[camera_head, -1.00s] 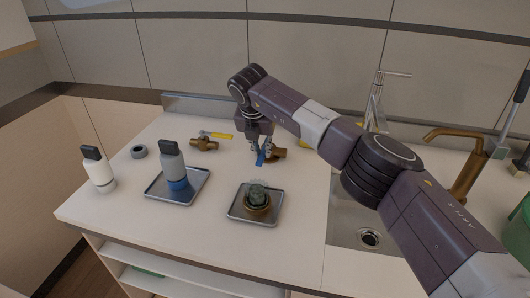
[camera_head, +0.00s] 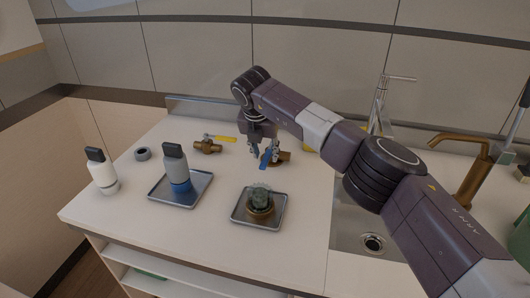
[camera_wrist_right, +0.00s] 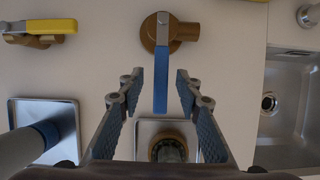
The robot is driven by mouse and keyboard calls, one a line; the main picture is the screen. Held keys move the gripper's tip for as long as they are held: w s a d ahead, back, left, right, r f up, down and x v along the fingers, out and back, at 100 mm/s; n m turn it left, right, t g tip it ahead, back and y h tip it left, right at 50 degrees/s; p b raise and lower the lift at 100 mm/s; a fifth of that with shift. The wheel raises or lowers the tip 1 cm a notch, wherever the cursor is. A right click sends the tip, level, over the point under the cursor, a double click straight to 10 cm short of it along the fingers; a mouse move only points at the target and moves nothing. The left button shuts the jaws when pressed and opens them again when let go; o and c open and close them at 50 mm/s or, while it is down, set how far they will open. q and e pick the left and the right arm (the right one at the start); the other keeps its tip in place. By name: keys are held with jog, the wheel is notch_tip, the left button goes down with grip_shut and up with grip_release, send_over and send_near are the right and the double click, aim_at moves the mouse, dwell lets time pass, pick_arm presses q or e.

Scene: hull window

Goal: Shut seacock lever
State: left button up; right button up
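A brass valve with a blue lever (camera_head: 265,159) sits on the white counter; its brass body (camera_head: 283,157) is partly behind my right gripper. In the right wrist view the blue lever (camera_wrist_right: 160,80) points from the brass body (camera_wrist_right: 183,31) toward my gripper. My right gripper (camera_head: 266,148) is open over this lever. In the wrist view the fingers (camera_wrist_right: 160,92) stand on either side of the lever's end, with gaps both sides. A second brass valve (camera_head: 207,147) has a yellow lever (camera_head: 222,139) and sits to the left. My left gripper is out of view.
A tray (camera_head: 160,190) holds a grey-and-blue bottle (camera_head: 177,168). Another tray (camera_head: 240,216) holds a brass part with a glass dome (camera_head: 260,198). A white bottle (camera_head: 102,172) and grey ring (camera_head: 142,153) stand left. A sink (camera_head: 345,236) and brass tap (camera_head: 470,175) are right.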

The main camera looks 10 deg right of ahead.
jog(key=v, duration=1.2)
